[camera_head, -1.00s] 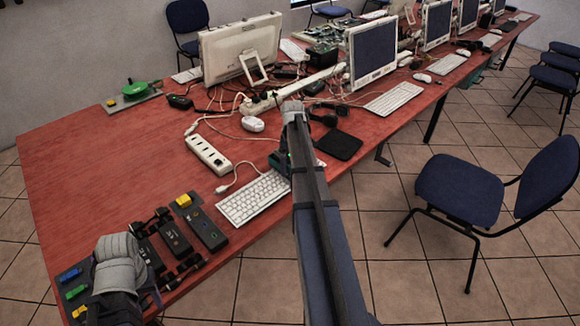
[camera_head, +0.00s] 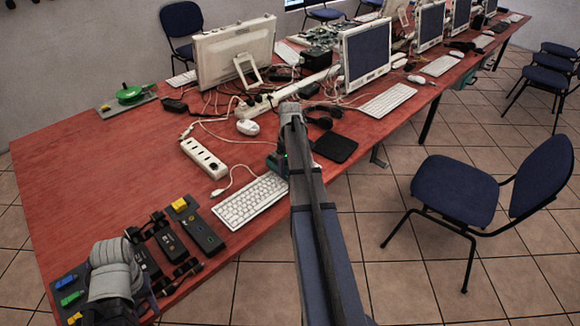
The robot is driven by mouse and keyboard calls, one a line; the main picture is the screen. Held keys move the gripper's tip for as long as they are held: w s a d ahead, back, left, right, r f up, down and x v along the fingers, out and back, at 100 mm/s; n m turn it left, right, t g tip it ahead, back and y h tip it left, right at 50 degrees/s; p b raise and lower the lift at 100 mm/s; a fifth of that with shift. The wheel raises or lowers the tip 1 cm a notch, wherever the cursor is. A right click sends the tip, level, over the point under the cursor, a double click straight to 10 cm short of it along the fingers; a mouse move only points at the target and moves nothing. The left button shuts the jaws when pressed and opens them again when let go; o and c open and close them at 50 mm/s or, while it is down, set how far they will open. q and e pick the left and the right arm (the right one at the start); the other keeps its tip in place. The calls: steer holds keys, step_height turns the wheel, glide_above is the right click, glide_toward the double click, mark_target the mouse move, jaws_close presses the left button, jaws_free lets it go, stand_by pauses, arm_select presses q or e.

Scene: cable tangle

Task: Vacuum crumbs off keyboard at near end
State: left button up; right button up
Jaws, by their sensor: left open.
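A white keyboard (camera_head: 249,200) lies on the red table near its front edge, with its cable running up to the left. My right arm crosses the middle of the view from below, and its grey end (camera_head: 291,113) hangs beyond the keyboard's right end. A small dark green thing (camera_head: 277,163) shows beside this arm at the keyboard's right end; I cannot tell what it is. The right gripper's fingers are hidden. My left gripper (camera_head: 115,268) is grey, open, at the lower left over the near table corner. Its fingertips are hard to make out. No crumbs can be made out.
Black devices (camera_head: 170,240) with a yellow block (camera_head: 179,204) stand between my left gripper and the keyboard. Monitors and tangled cables fill the back. A blue chair (camera_head: 455,188) stands right.

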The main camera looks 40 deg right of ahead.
step_height(320, 180, up, 7)
steer(key=p, duration=0.7)
